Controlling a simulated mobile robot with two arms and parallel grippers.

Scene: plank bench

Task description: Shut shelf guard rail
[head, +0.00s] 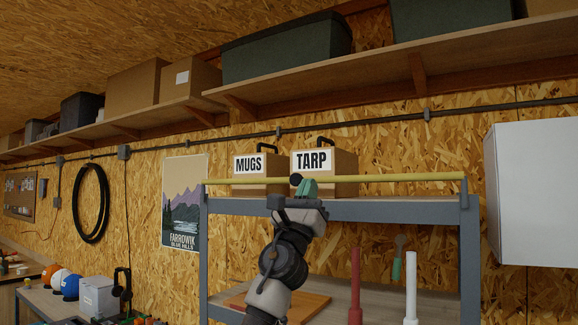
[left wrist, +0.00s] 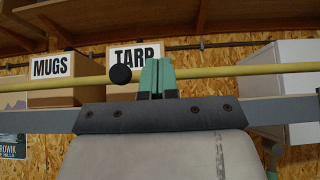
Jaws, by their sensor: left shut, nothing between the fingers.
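The guard rail (head: 400,177) is a thin yellow bar running nearly level across the front of the grey shelf rack's top board, in front of the boxes. Its right end meets a grey upright bracket (head: 464,192); its left end is near the left post. A round black knob (head: 296,180) sits on the bar; it also shows in the left wrist view (left wrist: 120,74). My left gripper (head: 308,187) is shut and empty, its green fingertips (left wrist: 157,77) at the bar just right of the knob. Whether they touch the bar is unclear. My right gripper is out of view.
Boxes labelled MUGS (head: 262,186) and TARP (head: 345,172) stand on the top board. A white cabinet (head: 535,195) hangs at the right. Red (head: 355,290) and white (head: 411,290) upright rods stand below. A long wall shelf (head: 390,90) runs above.

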